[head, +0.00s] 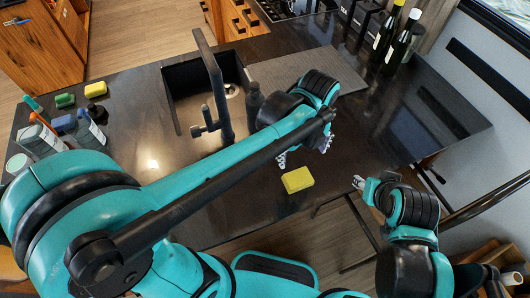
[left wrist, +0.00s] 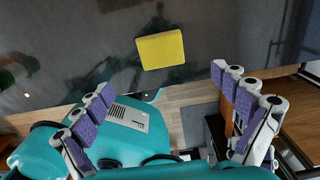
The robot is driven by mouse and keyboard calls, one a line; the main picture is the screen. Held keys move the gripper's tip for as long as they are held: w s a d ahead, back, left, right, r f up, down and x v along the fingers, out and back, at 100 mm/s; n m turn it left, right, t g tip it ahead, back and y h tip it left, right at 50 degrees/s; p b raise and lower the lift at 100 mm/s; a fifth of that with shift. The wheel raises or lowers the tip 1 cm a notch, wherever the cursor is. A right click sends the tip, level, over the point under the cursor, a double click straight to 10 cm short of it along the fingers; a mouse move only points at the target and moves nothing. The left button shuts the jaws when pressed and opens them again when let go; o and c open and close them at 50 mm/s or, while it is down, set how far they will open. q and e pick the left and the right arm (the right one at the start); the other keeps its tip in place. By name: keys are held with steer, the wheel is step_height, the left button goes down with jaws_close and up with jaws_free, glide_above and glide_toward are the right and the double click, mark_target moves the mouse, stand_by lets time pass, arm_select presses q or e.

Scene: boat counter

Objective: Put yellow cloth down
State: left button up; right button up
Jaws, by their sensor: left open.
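The yellow cloth (head: 297,180) is a small flat block lying on the dark counter near its front edge. It also shows in the left wrist view (left wrist: 161,49), on the counter beyond my fingertips. My left gripper (head: 305,152) is open and empty just behind the cloth in the head view. In the left wrist view its purple-padded fingers (left wrist: 162,82) are spread wide, with the cloth apart from both. My right gripper (head: 359,183) is to the right of the cloth, past the counter's front edge; its fingers are too small to judge.
A sink with a tall tap (head: 218,95) is behind left. Bottles (head: 38,138) and sponges (head: 95,89) stand at the far left. Two wine bottles (head: 393,45) are at the back right. A grey mat (head: 308,72) lies behind my left gripper. The right counter is clear.

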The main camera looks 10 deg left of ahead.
arm_select(q)
steer(key=s+a+r+n+t, duration=0.1)
steer(key=s+a+n+t, duration=0.1)
steer(key=a+n, duration=0.7)
steer(key=s+a+n+t, duration=0.3)
steer(key=a+n+t, duration=0.2)
steer(key=n, duration=1.4)
steer(key=a, duration=0.3)
steer(key=shift+s+a+r+n, duration=0.15)
steer(key=shift+a+r+n, duration=0.15)
steer(key=shift+a+r, duration=0.1)
step_height(320, 180, down, 5)
steer(key=b, duration=0.5)
steer(key=shift+f, duration=0.1)
